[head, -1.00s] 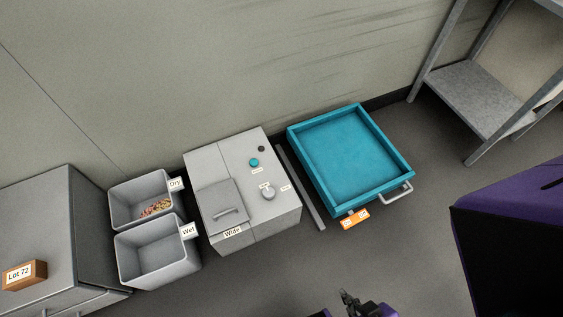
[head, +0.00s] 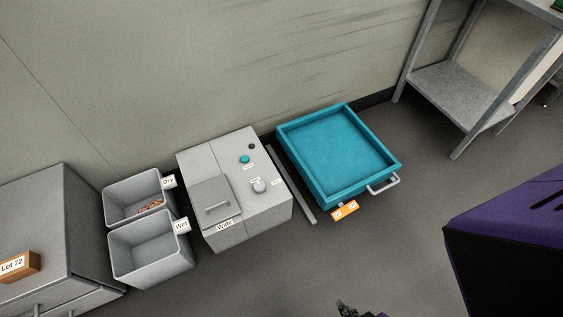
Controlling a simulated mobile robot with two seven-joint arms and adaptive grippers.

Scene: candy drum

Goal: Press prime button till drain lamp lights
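The grey machine (head: 232,238) stands against the wall, with a handled lid (head: 214,197) on the left of its top. On the right of its top are a teal button (head: 244,159), a small dark round spot (head: 252,146) that looks unlit, and a pale knob (head: 259,186). The labels by the button and knob are too small to read; the front label reads "Wide". One dark gripper (head: 347,308) shows at the bottom edge, well away from the machine. Which arm it belongs to and its finger opening are unclear. No other gripper shows.
A teal tray cart (head: 388,161) with an orange tag stands right of the machine. Grey bins labelled Dry (head: 113,203) and Wet (head: 122,260) stand left; Dry holds candies. A cabinet bears a "Lot 72" block (head: 17,267). A metal shelf (head: 456,92) is upper right. Floor in front is open.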

